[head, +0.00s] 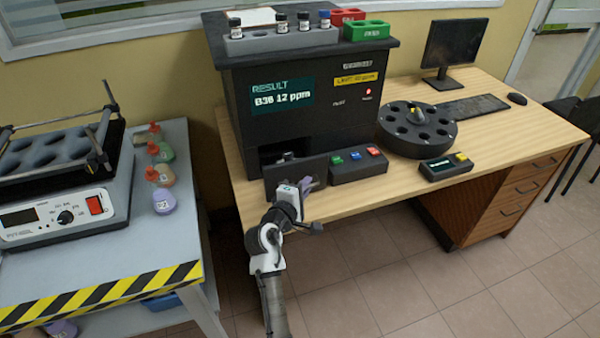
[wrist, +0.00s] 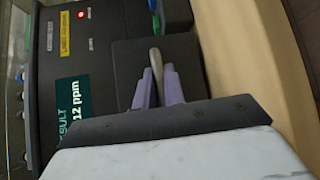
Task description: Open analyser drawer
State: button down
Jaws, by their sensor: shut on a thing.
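The analyser (head: 320,122) is a large black box on the wooden desk, with a teal result screen reading "B36 12 ppm". Its drawer (head: 283,178) is at the lower left of its front; the dark front panel stands out from the body, with an open recess behind it. My gripper (head: 306,184) is at the right part of this panel. In the wrist view my gripper's purple fingers (wrist: 159,90) are shut on the pale drawer handle (wrist: 156,64), one on each side, against the dark drawer front (wrist: 126,68). The drawer's inside is mostly hidden by its panel.
A button box (head: 358,165) stands just right of the drawer. A round black carousel (head: 417,130) and a small display unit (head: 446,167) are further right. A bench with a shaker (head: 65,180) and several bottles is at left. Floor in front is clear.

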jog(key=shift+s+d, duration=0.2)
jog(key=shift+s, duration=0.5)
jog(key=shift+s+d, duration=0.2)
jog(key=shift+s, duration=0.45)
jog(key=c, duration=1.5)
grip_release()
jog(key=b+v, duration=0.2)
jog(key=v, duration=1.2)
jog(key=shift+d+f, duration=0.1)
